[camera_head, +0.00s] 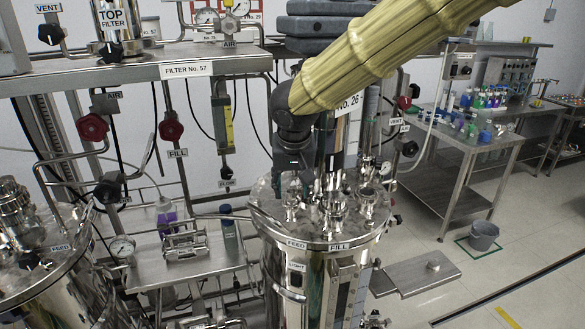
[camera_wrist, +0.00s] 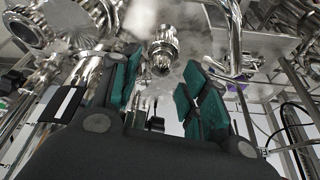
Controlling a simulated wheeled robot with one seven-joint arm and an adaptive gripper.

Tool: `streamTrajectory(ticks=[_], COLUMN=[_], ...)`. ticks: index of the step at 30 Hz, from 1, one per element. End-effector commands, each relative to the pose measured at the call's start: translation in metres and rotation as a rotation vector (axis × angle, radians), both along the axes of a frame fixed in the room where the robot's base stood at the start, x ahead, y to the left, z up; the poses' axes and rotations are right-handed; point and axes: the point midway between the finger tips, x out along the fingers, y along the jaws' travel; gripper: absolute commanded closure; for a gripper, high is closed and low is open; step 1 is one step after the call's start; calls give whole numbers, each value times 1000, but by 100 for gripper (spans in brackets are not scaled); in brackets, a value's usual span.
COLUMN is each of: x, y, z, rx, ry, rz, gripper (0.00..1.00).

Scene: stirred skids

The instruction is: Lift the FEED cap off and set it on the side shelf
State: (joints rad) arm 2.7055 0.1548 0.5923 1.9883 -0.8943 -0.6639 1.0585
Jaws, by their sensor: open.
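The steel tank lid (camera_head: 262,221) carries several steel fittings, with FEED and FILL labels on its front rim. The fitting behind the FEED label (camera_head: 297,243), which I take as the FEED cap (camera_head: 291,205), stands upright on the lid. My gripper (camera_head: 292,180) points down just above it and partly hides it. In the wrist view my gripper (camera_wrist: 160,90) is open, with teal pads apart. A ribbed steel fitting (camera_wrist: 163,52) shows beyond and between the fingertips; I cannot tell whether they touch it. The side shelf (camera_head: 410,276) is a flat steel plate right of the tank.
Taller fittings (camera_head: 336,205) crowd the lid right of my gripper. A gauge and pipes (camera_head: 122,247) lie left. A bench (camera_head: 470,150) with bottles and a grey bucket (camera_head: 483,236) are farther right.

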Motion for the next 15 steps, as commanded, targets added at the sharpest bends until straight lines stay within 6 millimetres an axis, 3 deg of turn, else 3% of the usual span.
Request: streamTrajectory(ticks=[6, 15], x=[6, 8], y=[1, 1], z=[-15, -19], rx=[0, 1], ry=[1, 0], rz=[2, 1], gripper=[55, 55])
